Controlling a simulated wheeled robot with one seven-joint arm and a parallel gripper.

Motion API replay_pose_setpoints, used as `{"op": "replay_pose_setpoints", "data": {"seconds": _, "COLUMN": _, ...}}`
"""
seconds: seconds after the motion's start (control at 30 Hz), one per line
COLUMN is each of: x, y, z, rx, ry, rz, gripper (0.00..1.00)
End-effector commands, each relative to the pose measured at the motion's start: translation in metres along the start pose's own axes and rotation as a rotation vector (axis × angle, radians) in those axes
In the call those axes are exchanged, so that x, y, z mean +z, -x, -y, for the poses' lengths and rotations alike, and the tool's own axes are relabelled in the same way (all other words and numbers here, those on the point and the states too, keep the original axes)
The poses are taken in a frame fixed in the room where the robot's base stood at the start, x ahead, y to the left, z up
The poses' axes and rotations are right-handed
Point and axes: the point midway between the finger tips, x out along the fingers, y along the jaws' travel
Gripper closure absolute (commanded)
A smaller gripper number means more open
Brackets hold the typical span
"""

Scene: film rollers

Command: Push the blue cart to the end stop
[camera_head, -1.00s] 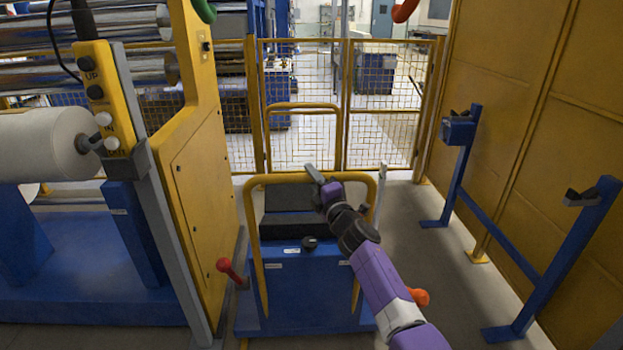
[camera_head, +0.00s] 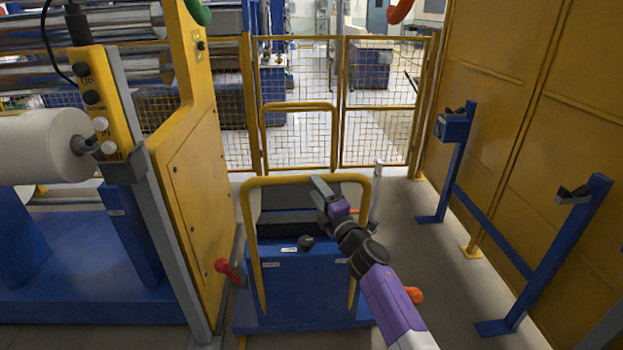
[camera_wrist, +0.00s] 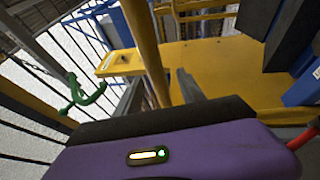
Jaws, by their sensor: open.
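The blue cart (camera_head: 315,290) stands upright on the floor in the middle of the head view, with a tall yellow handle frame (camera_head: 280,181) and a dark top. My gripper (camera_head: 320,188) is at the handle's top bar, right of its middle. In the wrist view my two grey fingers (camera_wrist: 160,90) are apart, and a yellow bar (camera_wrist: 146,45) shows between them. I cannot tell whether they touch it. I cannot make out the end stop for certain.
A yellow machine panel (camera_head: 195,190) and a red-knobbed lever (camera_head: 224,266) are close on the cart's left. A blue stand (camera_head: 493,232) and a yellow wall are on the right. A yellow mesh fence (camera_head: 375,135) closes the back. Some floor is clear right of the cart.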

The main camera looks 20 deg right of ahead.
Motion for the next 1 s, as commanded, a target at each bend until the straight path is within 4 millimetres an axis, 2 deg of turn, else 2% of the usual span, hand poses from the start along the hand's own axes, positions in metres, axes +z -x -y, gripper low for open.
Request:
{"op": "replay_pose_setpoints", "data": {"seconds": 0.1, "x": 0.001, "y": 0.015, "z": 0.000, "rx": -0.001, "ry": 0.000, "rz": 0.001, "gripper": 0.53}}
{"op": "replay_pose_setpoints", "data": {"seconds": 0.27, "x": 0.001, "y": 0.023, "z": 0.000, "rx": -0.001, "ry": 0.000, "rz": 0.001, "gripper": 0.53}}
{"op": "replay_pose_setpoints", "data": {"seconds": 1.0, "x": 0.001, "y": 0.024, "z": 0.001, "rx": -0.001, "ry": -0.008, "rz": 0.001, "gripper": 0.53}}
